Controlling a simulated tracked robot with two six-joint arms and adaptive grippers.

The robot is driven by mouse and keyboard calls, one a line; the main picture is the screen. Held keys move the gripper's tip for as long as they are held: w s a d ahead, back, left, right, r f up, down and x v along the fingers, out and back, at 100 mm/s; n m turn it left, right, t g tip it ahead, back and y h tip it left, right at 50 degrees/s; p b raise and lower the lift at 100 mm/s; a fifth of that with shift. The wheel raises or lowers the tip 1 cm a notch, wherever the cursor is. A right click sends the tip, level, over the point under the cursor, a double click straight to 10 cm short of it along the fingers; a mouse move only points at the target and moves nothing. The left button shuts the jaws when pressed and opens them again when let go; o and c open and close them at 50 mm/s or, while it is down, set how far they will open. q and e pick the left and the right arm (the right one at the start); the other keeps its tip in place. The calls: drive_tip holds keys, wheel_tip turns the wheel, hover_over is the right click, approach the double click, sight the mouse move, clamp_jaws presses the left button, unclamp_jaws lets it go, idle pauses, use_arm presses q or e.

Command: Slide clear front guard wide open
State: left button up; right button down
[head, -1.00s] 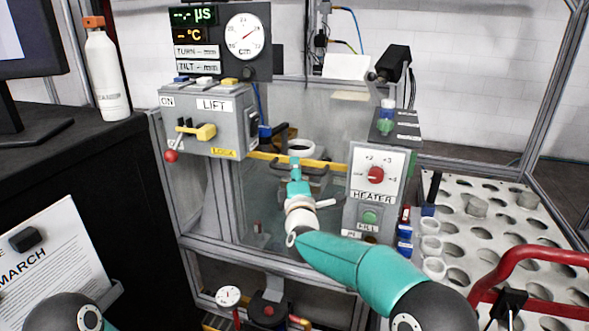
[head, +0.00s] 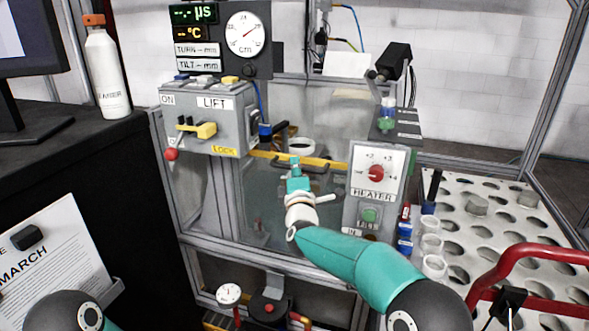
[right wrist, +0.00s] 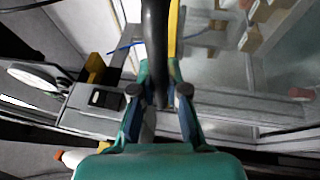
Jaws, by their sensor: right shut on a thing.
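The clear front guard (head: 262,205) is a transparent panel on the front of the framed machine, with a yellow strip (head: 328,163) along its top. My right gripper (head: 297,166) is at this strip, in front of the panel, between the lift box and the heater box. In the right wrist view, its fingers (right wrist: 160,97) are shut on a dark bar (right wrist: 154,40), the guard's handle, beside the yellow strip. In the head view my gripper hides most of the handle. My left gripper is out of view; only part of my left arm shows at bottom left.
The grey lift box (head: 208,118) stands left of the guard and the heater box (head: 375,185) right of it. A perforated rack (head: 490,215) and a red curved handle (head: 520,260) are at right. A bottle (head: 107,75) stands on the black bench at left.

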sight(296, 269)
drive_tip(key=shift+f, duration=0.2)
wheel_tip(296, 269, down, 32)
drive_tip(key=b, duration=1.8)
drive_tip(key=c, duration=1.2)
unclamp_jaws()
drive_tip(key=shift+r, duration=0.1)
drive_tip(key=shift+s, duration=0.15)
drive_tip(key=v, duration=1.1)
drive_tip(key=shift+s, duration=0.35)
